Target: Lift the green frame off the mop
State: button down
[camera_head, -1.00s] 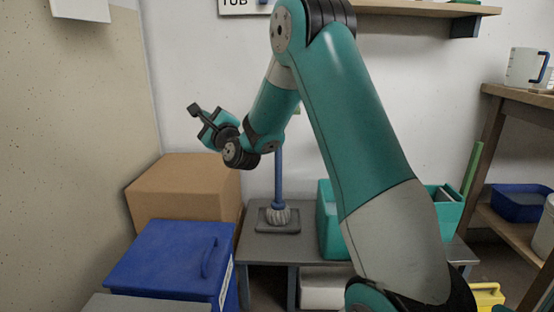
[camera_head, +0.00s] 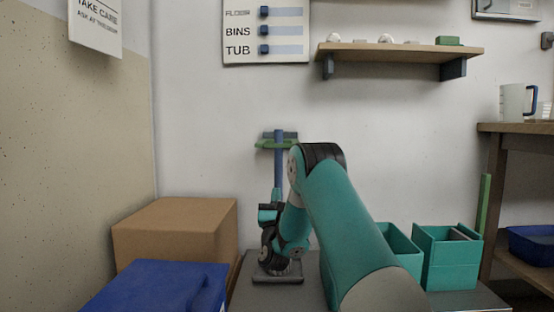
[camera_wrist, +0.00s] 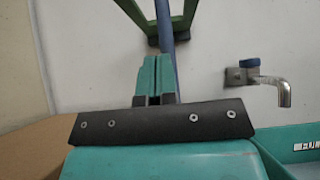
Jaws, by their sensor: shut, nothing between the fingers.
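The mop stands upright, its blue pole (camera_head: 278,172) rising from a dark base plate (camera_head: 290,279); my arm hides most of its lower part. The green frame (camera_head: 277,144) sits across the top of the pole. In the wrist view, the green frame (camera_wrist: 133,14) shows at the top edge, partly cut off, with the blue pole (camera_wrist: 166,45) below it. My gripper (camera_head: 268,206) is low in front of the pole, below the frame. Its fingers (camera_wrist: 156,68) are together with nothing between them. I cannot tell whether they touch the pole.
A cardboard box (camera_head: 180,232) and a blue lidded bin (camera_head: 155,287) stand left. Teal bins (camera_head: 450,262) stand right of my arm. A wall shelf (camera_head: 400,50) is above right. The wrist view shows a metal tap (camera_wrist: 270,83) right of the pole.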

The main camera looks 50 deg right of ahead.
jog(key=s+a+r+p+x, duration=0.1)
jog(key=p+x, duration=0.5)
jog(key=x, duration=0.6)
jog(key=shift+a+r, duration=0.2)
jog(key=shift+r, duration=0.45)
